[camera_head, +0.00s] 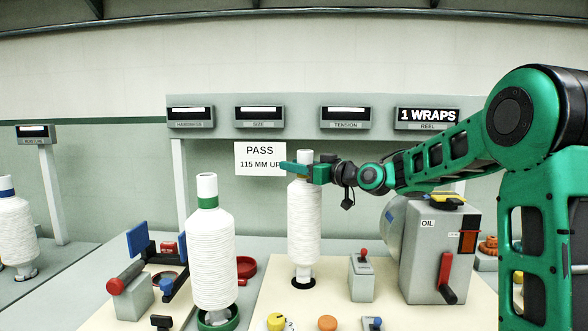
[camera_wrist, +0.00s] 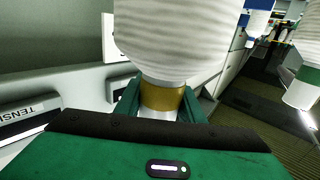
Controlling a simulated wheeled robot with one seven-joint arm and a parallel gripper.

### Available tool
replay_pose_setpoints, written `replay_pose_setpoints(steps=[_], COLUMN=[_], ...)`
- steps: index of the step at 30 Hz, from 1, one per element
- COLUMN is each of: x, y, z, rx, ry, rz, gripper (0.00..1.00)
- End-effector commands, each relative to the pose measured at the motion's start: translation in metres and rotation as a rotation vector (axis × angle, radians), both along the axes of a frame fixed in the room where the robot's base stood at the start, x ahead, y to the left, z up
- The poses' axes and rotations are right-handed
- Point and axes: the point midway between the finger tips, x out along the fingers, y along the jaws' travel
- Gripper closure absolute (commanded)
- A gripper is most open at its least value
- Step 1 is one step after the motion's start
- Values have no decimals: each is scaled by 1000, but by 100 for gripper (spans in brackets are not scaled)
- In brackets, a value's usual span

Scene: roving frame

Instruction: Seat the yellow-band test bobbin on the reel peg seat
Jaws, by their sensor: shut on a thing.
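My gripper (camera_head: 305,171) is shut on the neck of a tall white bobbin (camera_head: 304,225), which stands upright. In the wrist view a gold-yellow band (camera_wrist: 162,97) shows between the green fingers, below the white winding (camera_wrist: 170,40); in the head view my gripper hides this band. The bobbin's foot is at a black round seat (camera_head: 303,284) on a cream board; I cannot tell whether it rests on it or hangs just above. The reel display (camera_head: 427,115) reads "1 WRAPS". I cannot make out the reel peg seat; my arm and a grey box cover much of that side.
A green-band bobbin (camera_head: 212,255) stands in a green ring at front left. A blue-band bobbin (camera_head: 15,230) is at far left. A grey oil box (camera_head: 425,270) with a red-handled crank stands right, beside a small red-knobbed box (camera_head: 362,279). A "PASS" sign (camera_head: 260,158) hangs behind.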

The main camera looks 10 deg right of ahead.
Motion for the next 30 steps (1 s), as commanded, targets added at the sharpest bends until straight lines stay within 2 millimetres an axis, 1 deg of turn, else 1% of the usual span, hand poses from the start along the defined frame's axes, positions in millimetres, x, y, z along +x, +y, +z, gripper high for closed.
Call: replay_pose_setpoints(steps=[24, 30], x=[0, 0], y=[1, 0], z=[-17, -19], rx=[1, 0], ry=[-3, -2], rz=[1, 1], gripper=[100, 100])
